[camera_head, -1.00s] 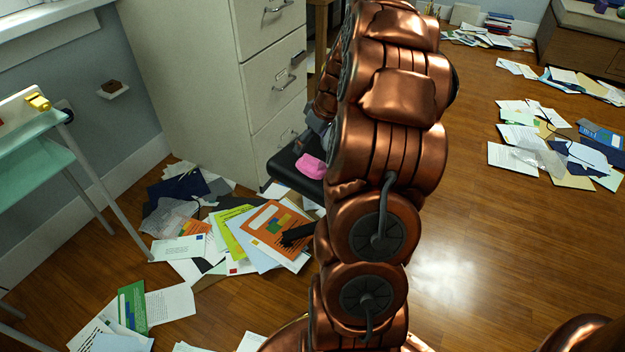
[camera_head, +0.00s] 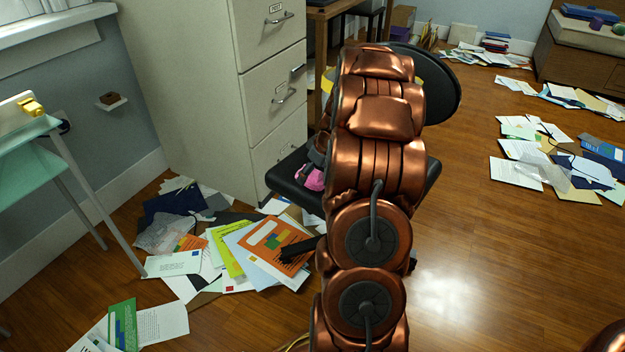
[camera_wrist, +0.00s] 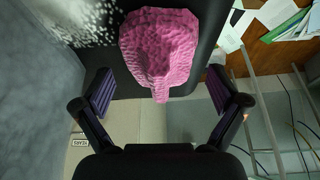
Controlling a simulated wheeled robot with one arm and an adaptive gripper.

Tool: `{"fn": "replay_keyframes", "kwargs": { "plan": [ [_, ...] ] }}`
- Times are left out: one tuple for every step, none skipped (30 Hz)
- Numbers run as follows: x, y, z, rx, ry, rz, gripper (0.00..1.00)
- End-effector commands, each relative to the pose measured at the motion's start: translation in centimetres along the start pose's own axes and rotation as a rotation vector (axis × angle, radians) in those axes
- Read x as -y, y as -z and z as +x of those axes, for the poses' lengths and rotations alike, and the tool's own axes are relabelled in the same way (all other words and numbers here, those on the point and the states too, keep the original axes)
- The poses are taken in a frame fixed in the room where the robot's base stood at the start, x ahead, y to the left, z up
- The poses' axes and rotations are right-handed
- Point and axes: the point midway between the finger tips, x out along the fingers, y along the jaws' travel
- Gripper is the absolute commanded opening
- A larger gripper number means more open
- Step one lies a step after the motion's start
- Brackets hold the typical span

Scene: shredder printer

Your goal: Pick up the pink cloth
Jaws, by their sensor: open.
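The pink cloth (camera_head: 313,178) lies crumpled on the black seat of a chair (camera_head: 290,190), partly hidden behind my copper arm in the head view. In the wrist view the cloth (camera_wrist: 160,48) is at the top centre, with a narrow end pointing down between the fingers. My gripper (camera_wrist: 165,100) is open and empty, one finger on each side of the cloth's lower end. In the head view the gripper is mostly hidden by my arm, just above the seat.
A cream filing cabinet (camera_head: 215,80) stands left of the chair. A teal-shelved stand (camera_head: 35,160) is at the far left. Papers and folders (camera_head: 235,250) cover the floor in front of the cabinet, with more papers (camera_head: 560,160) at the right. Bare wooden floor (camera_head: 480,240) lies right of my arm.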

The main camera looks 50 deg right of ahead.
Motion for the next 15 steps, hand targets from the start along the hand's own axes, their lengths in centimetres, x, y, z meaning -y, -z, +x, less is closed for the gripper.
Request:
{"fn": "replay_keyframes", "kwargs": {
  "plan": [
    [0.00,-0.01,0.20,0.000,0.000,-0.001,0.97],
    [0.00,0.01,0.23,0.000,0.000,-0.001,0.97],
    [-0.01,0.03,0.21,0.000,-0.001,-0.001,0.97],
    [-0.01,0.04,0.20,0.000,-0.001,-0.001,0.97],
    [-0.02,0.05,0.18,0.000,-0.001,-0.001,0.97],
    [-0.01,0.04,0.17,0.000,-0.001,0.000,0.97],
    [-0.01,0.04,0.17,0.000,-0.001,0.000,0.97],
    [-0.01,0.04,0.17,0.000,-0.001,0.000,0.96],
    [-0.01,0.04,0.17,0.000,-0.001,0.000,0.92],
    [-0.02,0.04,0.17,0.000,-0.001,0.000,0.89],
    [-0.02,0.04,0.17,0.000,-0.001,0.000,0.85],
    [-0.02,0.04,0.17,0.000,-0.001,0.000,0.81],
    [-0.02,0.03,0.17,0.000,-0.001,0.000,0.78],
    [-0.02,0.03,0.17,0.000,-0.001,0.000,0.75],
    [-0.02,0.03,0.17,0.000,-0.001,0.000,0.71]
  ]
}}
